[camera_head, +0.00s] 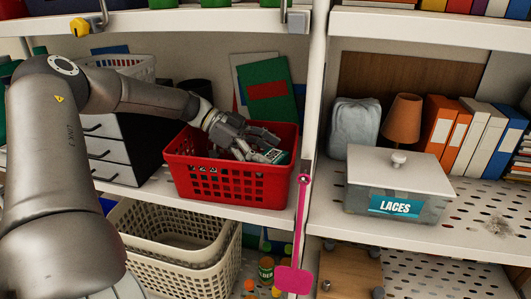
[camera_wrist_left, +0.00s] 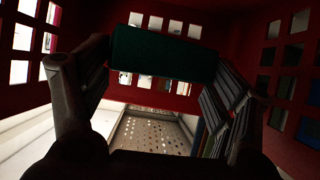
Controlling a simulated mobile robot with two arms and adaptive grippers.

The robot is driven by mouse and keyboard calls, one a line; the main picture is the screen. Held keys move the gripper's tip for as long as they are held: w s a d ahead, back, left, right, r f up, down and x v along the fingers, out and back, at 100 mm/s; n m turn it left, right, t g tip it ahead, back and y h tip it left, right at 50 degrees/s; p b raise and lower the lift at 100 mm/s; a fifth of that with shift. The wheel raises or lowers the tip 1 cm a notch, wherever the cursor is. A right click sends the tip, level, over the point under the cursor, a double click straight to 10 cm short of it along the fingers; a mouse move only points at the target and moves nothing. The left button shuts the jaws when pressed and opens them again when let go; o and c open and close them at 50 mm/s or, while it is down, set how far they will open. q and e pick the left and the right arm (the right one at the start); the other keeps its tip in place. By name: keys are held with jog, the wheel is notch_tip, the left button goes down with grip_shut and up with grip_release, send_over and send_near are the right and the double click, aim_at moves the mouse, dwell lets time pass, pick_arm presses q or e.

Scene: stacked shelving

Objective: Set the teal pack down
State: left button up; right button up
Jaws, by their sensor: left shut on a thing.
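My left gripper (camera_head: 262,145) reaches over the rim of a red basket (camera_head: 228,180) on the middle shelf, in the head view. It is shut on the teal pack (camera_head: 275,156), which shows as a small teal and pale block at the fingertips, inside the basket near its right side. In the left wrist view the dark teal pack (camera_wrist_left: 163,53) spans between the two fingers of the gripper (camera_wrist_left: 160,70). The red basket's slotted walls (camera_wrist_left: 275,70) surround it. Whether the pack touches the basket's floor cannot be told. My right gripper is not in view.
Green and red folders (camera_head: 268,88) stand behind the basket. A white drawer unit (camera_head: 108,150) stands to its left and cream baskets (camera_head: 170,250) below. A shelf post (camera_head: 312,100) and a pink fly swatter (camera_head: 294,278) are at its right. A LACES box (camera_head: 395,190) sits beyond.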

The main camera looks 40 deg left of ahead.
pick_arm(q)
jog(key=shift+f, duration=0.25)
jog(key=o, duration=0.9)
jog(key=shift+o, duration=0.2)
jog(key=shift+r, duration=0.25)
jog(key=shift+r+p, duration=0.4)
jog(key=shift+p, duration=0.05)
jog(key=b+v, duration=0.2)
jog(key=v, duration=0.5)
jog(key=shift+a, duration=0.25)
jog(key=shift+s+r, duration=0.1)
